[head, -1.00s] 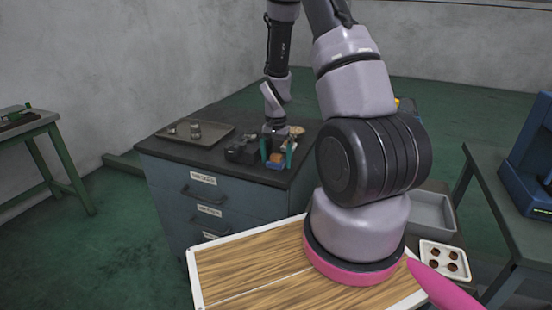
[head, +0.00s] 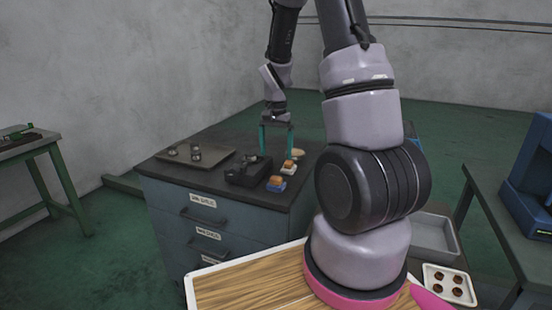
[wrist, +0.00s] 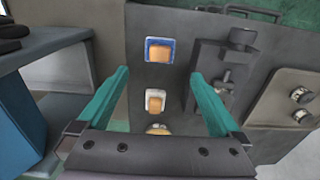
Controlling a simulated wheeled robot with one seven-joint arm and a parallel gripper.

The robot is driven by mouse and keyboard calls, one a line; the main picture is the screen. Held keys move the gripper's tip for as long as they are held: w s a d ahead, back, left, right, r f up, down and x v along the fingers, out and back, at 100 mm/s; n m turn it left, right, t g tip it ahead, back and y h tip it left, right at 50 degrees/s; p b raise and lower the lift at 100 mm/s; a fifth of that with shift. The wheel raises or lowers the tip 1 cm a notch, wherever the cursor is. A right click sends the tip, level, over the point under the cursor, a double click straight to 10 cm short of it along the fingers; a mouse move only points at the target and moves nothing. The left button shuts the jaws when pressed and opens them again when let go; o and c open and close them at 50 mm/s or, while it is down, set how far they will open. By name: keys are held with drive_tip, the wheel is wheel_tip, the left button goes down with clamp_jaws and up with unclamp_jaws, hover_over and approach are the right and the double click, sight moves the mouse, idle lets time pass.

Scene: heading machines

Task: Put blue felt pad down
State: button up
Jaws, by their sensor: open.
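The blue felt pad (head: 275,188) lies flat on the dark top of the drawer cabinet (head: 222,176), near its front right edge. A small orange-tan block (head: 277,180) sits on it. In the wrist view the pad (wrist: 160,40) shows as a blue square around the block (wrist: 159,52), apart from both fingers. My gripper (head: 276,155) is open and empty above the cabinet top, its teal fingers pointing down. In the wrist view my gripper (wrist: 160,75) has clear space between its fingertips.
A white pad (wrist: 155,92) with another tan block and a round tan piece (wrist: 158,129) lie in line with the blue pad. A dark fixture (head: 247,171) stands beside them. A grey tray (head: 195,153) with metal parts lies at left.

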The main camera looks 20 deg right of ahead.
drive_tip(key=s+a+r+n+t, duration=0.1)
drive_tip(key=s+a+r+t, duration=0.1)
drive_tip(key=s+r, duration=0.35)
drive_tip(key=s+a+r+n+t+y, duration=0.1)
drive_tip(key=s+r, duration=0.1)
drive_tip(key=r, duration=0.7)
drive_tip(key=s+a+r+n+t, duration=0.1)
drive_tip(key=s+a+r+t, duration=0.15)
drive_tip(key=r, duration=0.55)
drive_tip(key=s+a+r+n+t+y, duration=0.1)
drive_tip(key=s+a+r, duration=0.1)
drive_tip(key=s+r, duration=0.3)
drive_tip(key=s, duration=0.4)
drive_tip(key=shift+s+n+t, duration=0.35)
drive_tip(key=shift+s+n, duration=0.05)
drive_tip(key=shift+w, duration=0.1)
